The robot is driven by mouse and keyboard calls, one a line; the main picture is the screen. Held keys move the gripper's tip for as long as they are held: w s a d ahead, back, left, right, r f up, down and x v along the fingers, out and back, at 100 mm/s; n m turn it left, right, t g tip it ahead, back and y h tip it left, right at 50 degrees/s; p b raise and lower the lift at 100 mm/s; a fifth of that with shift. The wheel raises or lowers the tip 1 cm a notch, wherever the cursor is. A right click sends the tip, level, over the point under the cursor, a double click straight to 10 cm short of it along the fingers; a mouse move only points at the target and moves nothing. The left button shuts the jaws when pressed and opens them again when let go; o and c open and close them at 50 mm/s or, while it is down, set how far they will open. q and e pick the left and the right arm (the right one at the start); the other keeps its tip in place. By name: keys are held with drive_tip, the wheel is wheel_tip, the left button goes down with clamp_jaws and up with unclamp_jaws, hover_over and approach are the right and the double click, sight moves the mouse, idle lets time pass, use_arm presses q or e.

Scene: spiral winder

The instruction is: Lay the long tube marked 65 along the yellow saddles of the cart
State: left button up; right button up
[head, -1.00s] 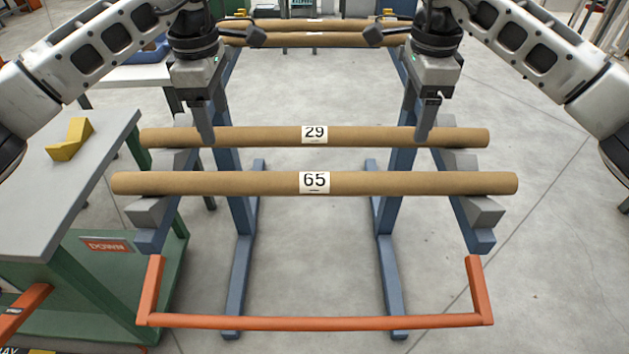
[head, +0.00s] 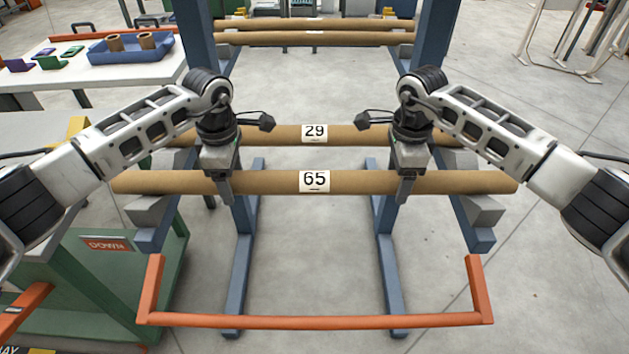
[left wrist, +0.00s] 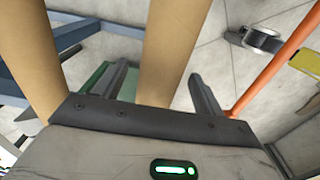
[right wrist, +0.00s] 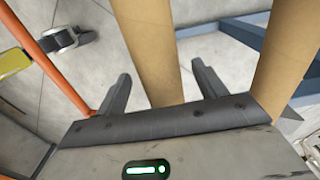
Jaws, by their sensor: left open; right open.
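The long brown tube marked 65 (head: 285,182) lies across the grey supports of the blue rack, nearest me. A second tube marked 29 (head: 285,134) lies parallel behind it. My left gripper (head: 226,188) and right gripper (head: 405,188) are over tube 65, left and right of its label, pointing down. In the left wrist view (left wrist: 158,80) and right wrist view (right wrist: 160,85) the open fingers stand either side of tube 65. Contact cannot be told. A yellow saddle (head: 78,126) on the cart (head: 155,270) at the left is mostly hidden behind my left arm.
An orange bar (head: 315,321) crosses low in front of the rack. More tubes (head: 310,38) lie on a rear rack. A white table (head: 100,72) with a blue tray (head: 145,48) stands back left. Open floor (head: 560,290) lies to the right.

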use_arm(q)
drive_tip(key=shift+f, duration=0.2)
use_arm(e)
drive_tip(key=shift+f, duration=0.15)
use_arm(q)
drive_tip(key=c, duration=1.3)
use_arm(e)
drive_tip(key=c, duration=1.3)
use_arm(q)
drive_tip(key=shift+o, duration=0.2)
use_arm(e)
drive_tip(key=shift+o, duration=0.2)
use_arm(q)
drive_tip(key=shift+r, duration=0.1)
